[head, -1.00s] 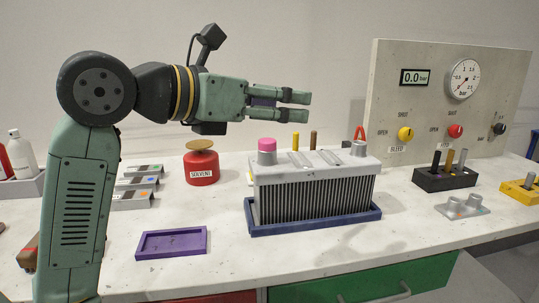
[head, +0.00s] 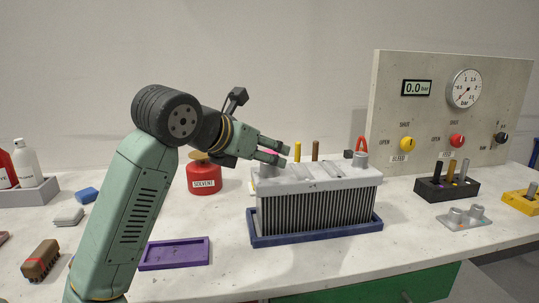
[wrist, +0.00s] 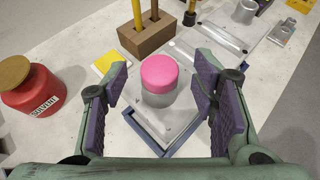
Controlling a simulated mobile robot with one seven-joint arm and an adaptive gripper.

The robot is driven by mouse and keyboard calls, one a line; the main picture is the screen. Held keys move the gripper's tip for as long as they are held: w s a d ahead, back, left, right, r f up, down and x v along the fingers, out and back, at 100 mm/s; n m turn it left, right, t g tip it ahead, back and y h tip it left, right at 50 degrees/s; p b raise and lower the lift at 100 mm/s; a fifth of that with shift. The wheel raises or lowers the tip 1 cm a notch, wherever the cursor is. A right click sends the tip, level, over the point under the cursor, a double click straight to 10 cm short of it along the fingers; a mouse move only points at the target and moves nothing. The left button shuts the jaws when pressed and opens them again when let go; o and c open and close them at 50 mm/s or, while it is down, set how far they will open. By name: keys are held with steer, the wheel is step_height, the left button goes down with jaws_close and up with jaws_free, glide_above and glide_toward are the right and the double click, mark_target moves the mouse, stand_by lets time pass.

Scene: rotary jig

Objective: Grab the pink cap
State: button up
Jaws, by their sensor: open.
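The pink cap (wrist: 160,73) sits on a grey port at the near end of the ribbed grey block (head: 318,208), as the wrist view shows. In the head view the cap is mostly hidden behind my gripper (head: 278,154); only a sliver of pink shows between the fingers. In the wrist view my gripper (wrist: 160,108) is open, with one purple-padded finger on each side of the cap and port. The cap appears between the fingers with a gap on both sides. I cannot tell the exact depth of the fingertips relative to the cap.
A red solvent can (head: 204,178) stands left of the block. The block rests in a blue tray (head: 262,241). A wooden holder with tools (wrist: 146,38) stands behind it. A purple tray (head: 174,254) lies at the front. A gauge panel (head: 450,110) stands at right.

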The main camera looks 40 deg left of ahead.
steer(key=shift+w+f, duration=0.25)
steer(key=shift+w, duration=0.2)
steer(key=shift+c, duration=0.5)
steer(key=c, duration=0.7)
